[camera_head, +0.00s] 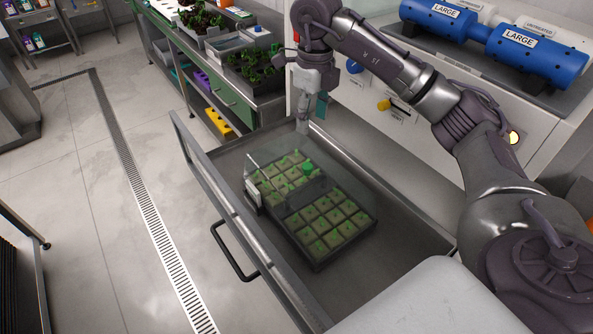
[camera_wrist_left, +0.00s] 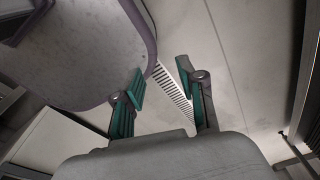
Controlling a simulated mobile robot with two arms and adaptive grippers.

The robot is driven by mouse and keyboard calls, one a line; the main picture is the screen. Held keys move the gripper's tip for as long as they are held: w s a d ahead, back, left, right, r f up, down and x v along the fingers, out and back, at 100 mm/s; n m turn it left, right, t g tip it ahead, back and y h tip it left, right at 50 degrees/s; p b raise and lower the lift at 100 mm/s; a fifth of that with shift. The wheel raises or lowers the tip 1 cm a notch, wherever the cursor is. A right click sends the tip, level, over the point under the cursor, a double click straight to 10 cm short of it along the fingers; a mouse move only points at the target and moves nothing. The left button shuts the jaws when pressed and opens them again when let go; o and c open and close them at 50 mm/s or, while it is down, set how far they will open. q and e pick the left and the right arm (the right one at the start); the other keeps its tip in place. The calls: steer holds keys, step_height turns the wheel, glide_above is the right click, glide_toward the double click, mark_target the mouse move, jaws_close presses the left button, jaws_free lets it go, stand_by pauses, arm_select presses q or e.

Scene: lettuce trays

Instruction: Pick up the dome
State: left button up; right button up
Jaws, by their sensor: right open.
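The dome looks like a clear cover (camera_head: 265,163) over the far half of a dark seedling tray (camera_head: 318,268). A green knob (camera_head: 308,168) shows on it. Its clear edges are hard to make out. The tray's near half is uncovered and holds several square plugs with small sprouts. My right gripper (camera_head: 311,108) points down, open and empty, beyond the dome and above the drawer's far end. My left gripper shows only in the left wrist view (camera_wrist_left: 160,78), with its teal fingers apart and nothing between them, above the floor.
The tray sits in an open metal drawer (camera_head: 385,232) with a raised front and a handle (camera_head: 232,255). A bench (camera_head: 270,100) with plants stands beyond it. Blue cylinders (camera_head: 530,52) marked "LARGE" lie on the white cabinet at right. Bare drawer floor lies right of the tray.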

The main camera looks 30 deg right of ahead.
steer(key=p, duration=0.1)
glide_above(308, 166)
steer(key=d, duration=0.1)
step_height(308, 166, down, 8)
steer(key=shift+s+r, duration=0.15)
steer(key=shift+r, duration=0.05)
steer(key=shift+f+p, duration=0.2)
steer(key=shift+p, duration=0.1)
steer(key=f+p, duration=0.1)
steer(key=f, duration=0.1)
steer(key=a+f+p, duration=0.1)
steer(key=f, duration=0.1)
steer(key=shift+f, duration=0.55)
arm_select(q)
steer(key=r, duration=0.2)
steer(key=s+r, duration=0.1)
steer(key=r, duration=0.1)
steer(key=shift+s, duration=0.1)
arm_select(e)
steer(key=shift+c, duration=0.3)
steer(key=shift+c, duration=1.3)
arm_select(q)
steer(key=shift+s, duration=0.2)
arm_select(e)
jaws_close()
